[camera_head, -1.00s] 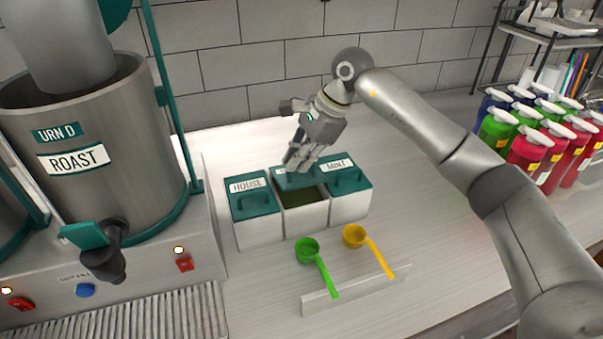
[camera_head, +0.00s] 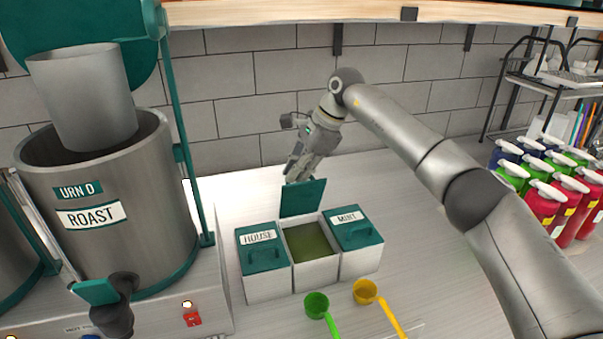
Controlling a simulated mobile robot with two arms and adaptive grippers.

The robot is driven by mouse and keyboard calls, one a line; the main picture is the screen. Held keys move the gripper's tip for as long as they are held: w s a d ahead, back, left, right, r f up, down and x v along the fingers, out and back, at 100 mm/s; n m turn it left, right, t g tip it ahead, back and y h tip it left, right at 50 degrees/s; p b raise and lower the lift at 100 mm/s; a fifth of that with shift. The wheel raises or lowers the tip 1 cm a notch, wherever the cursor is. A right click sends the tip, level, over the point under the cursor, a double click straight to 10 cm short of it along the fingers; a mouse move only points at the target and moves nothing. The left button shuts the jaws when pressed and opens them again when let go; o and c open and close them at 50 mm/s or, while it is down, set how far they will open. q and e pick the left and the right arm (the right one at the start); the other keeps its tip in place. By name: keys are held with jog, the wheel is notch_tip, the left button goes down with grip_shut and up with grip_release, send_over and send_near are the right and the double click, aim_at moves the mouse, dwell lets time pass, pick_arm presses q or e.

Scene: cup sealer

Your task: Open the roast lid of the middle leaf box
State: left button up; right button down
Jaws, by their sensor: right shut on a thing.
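The middle leaf box (camera_head: 318,274) is white and stands between the house box (camera_head: 266,284) and the mint box (camera_head: 358,262). Its teal lid (camera_head: 302,198) stands raised behind the opening, roughly upright, and the green-brown leaf inside shows. No label can be read on this lid. The house lid (camera_head: 263,254) and mint lid (camera_head: 355,232) are shut. My right gripper (camera_head: 294,176) is at the top edge of the raised lid, shut on it; the fingertips are partly hidden. My left gripper is not in view.
A steel urn (camera_head: 120,245) labelled roast stands at the left. A green scoop (camera_head: 318,308) and a yellow scoop (camera_head: 368,294) lie in front of the boxes. Several coloured bottles (camera_head: 548,200) stand at the right.

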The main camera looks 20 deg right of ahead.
jog(key=shift+w+f, duration=0.25)
jog(key=shift+f, duration=0.35)
jog(key=c, duration=1.5)
grip_release()
jog(key=shift+w+f, duration=0.1)
jog(key=v, duration=1.2)
jog(key=shift+w+a+r, duration=0.15)
jog(key=shift+a+r, duration=0.05)
jog(key=shift+r, duration=0.3)
